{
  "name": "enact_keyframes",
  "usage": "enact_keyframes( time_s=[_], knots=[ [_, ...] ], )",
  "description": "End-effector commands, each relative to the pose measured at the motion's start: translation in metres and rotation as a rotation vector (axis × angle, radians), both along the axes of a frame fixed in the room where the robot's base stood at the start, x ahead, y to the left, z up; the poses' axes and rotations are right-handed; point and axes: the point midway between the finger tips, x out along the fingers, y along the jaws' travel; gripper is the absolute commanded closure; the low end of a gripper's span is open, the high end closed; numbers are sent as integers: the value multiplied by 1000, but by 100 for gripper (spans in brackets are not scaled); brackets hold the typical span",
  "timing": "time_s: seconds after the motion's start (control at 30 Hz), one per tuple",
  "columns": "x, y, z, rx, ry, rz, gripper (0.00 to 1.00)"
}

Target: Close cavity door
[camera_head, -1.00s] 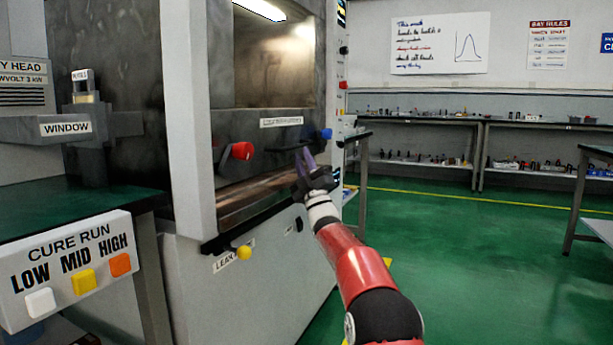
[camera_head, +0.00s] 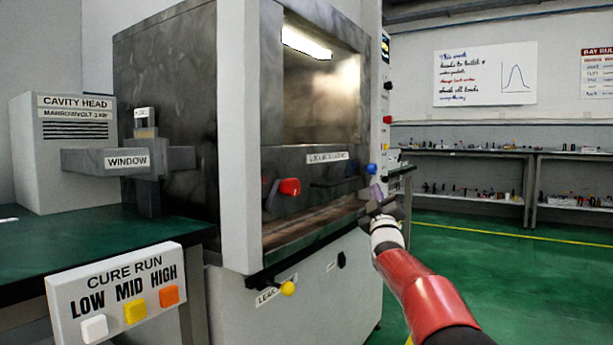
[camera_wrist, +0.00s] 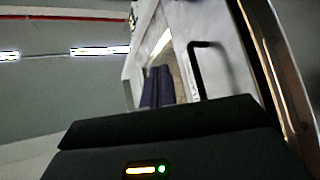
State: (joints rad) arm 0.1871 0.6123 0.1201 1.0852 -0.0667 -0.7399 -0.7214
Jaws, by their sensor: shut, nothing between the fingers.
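The grey metal door panel (camera_head: 300,170) of the cavity has a lit window (camera_head: 320,95), a white label and a dark bar handle (camera_head: 335,180). A brownish strip runs along below the panel; I cannot tell how far the door stands from shut. My gripper (camera_head: 375,193) is at the right end of the panel, low and right of the handle. Contact with it cannot be told. In the wrist view, my shut, empty dark fingers (camera_wrist: 157,88) appear left of the black handle (camera_wrist: 207,70), which stands out from the grey panel (camera_wrist: 222,75).
A red knob (camera_head: 289,187) and a blue knob (camera_head: 371,169) are on the front. A yellow knob (camera_head: 288,288) is below. A green bench (camera_head: 95,250) with a button box (camera_head: 122,298) stands at left. Open green floor (camera_head: 490,270) lies at right.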

Motion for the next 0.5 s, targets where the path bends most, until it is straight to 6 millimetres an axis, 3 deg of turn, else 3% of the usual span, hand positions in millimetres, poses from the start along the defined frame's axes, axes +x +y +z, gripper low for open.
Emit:
enact_keyframes(
  time_s=[0.03, 0.1, 0.23, 0.37, 0.5],
  knots=[
    [-1, -16, 15, 62, 71, -20, 100],
    [-1, -31, 21, 156, 192, -23, 100],
    [-10, -37, 29, 312, 407, 40, 100],
    [-32, -16, 41, 430, 612, 186, 100],
    [-73, 31, 67, 490, 809, 422, 100]
  ],
)
